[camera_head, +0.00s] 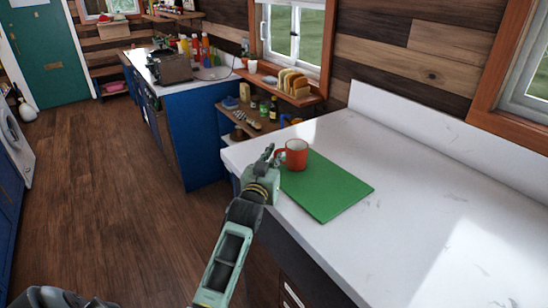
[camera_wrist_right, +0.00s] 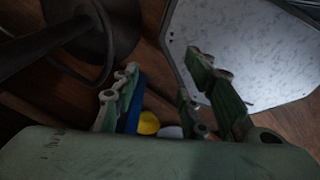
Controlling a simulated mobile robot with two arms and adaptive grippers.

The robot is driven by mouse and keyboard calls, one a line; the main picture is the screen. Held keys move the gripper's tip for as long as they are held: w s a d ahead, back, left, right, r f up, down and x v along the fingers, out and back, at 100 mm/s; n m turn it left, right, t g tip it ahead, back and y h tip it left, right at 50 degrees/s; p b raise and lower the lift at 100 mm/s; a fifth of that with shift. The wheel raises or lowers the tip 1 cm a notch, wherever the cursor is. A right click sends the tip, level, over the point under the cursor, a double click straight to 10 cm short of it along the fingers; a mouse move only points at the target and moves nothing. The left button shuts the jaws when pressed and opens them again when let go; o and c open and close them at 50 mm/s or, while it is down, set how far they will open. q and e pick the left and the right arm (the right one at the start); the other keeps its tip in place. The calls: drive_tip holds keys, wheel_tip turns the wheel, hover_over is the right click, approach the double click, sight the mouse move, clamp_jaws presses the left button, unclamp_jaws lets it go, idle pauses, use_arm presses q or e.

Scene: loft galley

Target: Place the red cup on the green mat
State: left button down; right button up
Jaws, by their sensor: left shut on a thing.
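The red cup (camera_head: 296,154) is upright at the far left corner of the green mat (camera_head: 325,192), which lies flat on the white counter. I cannot tell whether the cup's base touches the mat or is slightly above it. My left gripper (camera_head: 276,158) is shut on the cup at its left side, by the handle; the fingers partly hide this side. My right gripper (camera_wrist_right: 165,68) shows in the right wrist view with its fingers apart and nothing between them. The cup and mat do not show in that view.
The white counter (camera_head: 430,215) is clear right of the mat. Behind it, a shelf (camera_head: 245,118) holds bottles and small items, and bread slices stand in a rack (camera_head: 292,82) on the sill. A yellow round thing (camera_wrist_right: 148,123) lies beyond my right fingers.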

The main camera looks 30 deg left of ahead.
use_arm(q)
drive_tip(key=c, duration=2.3)
unclamp_jaws()
drive_tip(key=shift+f, duration=0.15)
drive_tip(key=o, duration=0.4)
drive_tip(key=shift+o, duration=0.2)
drive_tip(key=b+v, duration=0.2)
drive_tip(key=v, duration=1)
drive_tip(key=shift+d, duration=0.1)
